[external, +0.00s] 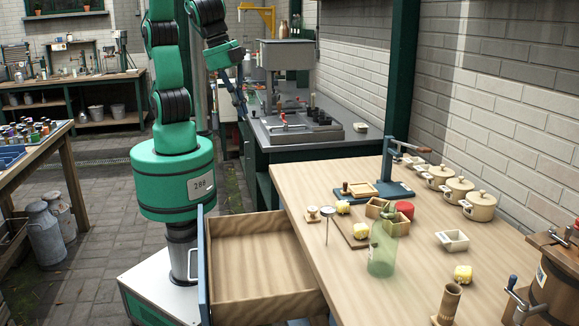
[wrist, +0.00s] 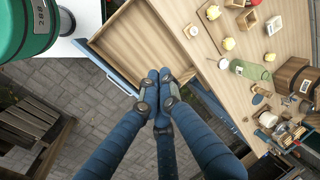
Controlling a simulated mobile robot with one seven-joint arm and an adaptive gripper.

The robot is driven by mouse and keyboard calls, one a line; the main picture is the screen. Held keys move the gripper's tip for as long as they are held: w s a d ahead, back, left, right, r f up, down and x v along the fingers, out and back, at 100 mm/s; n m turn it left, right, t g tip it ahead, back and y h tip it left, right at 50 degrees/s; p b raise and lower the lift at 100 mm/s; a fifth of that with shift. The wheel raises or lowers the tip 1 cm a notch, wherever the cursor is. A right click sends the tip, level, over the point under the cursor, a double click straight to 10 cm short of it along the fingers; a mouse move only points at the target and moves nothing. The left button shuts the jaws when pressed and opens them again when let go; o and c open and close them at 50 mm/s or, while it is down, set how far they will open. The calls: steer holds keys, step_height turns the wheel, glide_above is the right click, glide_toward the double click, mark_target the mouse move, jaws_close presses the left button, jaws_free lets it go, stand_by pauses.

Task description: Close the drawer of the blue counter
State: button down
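The blue counter has a pale wooden top (external: 345,220). Its drawer (external: 262,250) is pulled well out and looks empty. The drawer's blue front panel (external: 203,270) has a light handle (external: 194,262) and faces my base. The drawer also shows at the top of the wrist view (wrist: 135,35), with its front panel (wrist: 108,68) on the lower left. My gripper (wrist: 158,78) has its blue fingers drawn together with nothing between them. In the external view my gripper (external: 242,108) hangs high above and behind the drawer, apart from it.
A dark workbench (external: 300,140) is behind. Milk cans (external: 45,235) stand at the left.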

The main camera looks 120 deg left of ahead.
steer(key=w+d+f+m+y+p, duration=0.1)
steer(key=w+d+f+m+y, duration=0.15)
steer(key=d+f+m, duration=0.5)
steer(key=w+d+f+m+y+p, duration=0.1)
steer(key=w+d+f+m, duration=0.15)
steer(key=d+f, duration=0.9)
steer(key=s+d+f+m+t, duration=0.2)
steer(key=s+d+f+m, duration=0.2)
steer(key=d+f, duration=0.6)
steer(key=s+d+f+m+t+p, duration=0.1)
steer(key=s+d+f+m, duration=0.3)
steer(key=d+f, duration=0.7)
steer(key=shift+s+m+t+y, duration=0.2)
steer(key=shift+m+t+y, duration=0.1)
steer(key=shift+t+y, duration=0.15)
steer(key=shift+a+f, duration=0.1)
steer(key=shift+f, duration=0.15)
steer(key=w+a+r+b+x, duration=0.1)
steer(key=r+x, duration=0.1)
steer(key=x, duration=1)
steer(key=shift+w+a+f+b, duration=0.2)
steer(key=shift+w+a+b, duration=0.15)
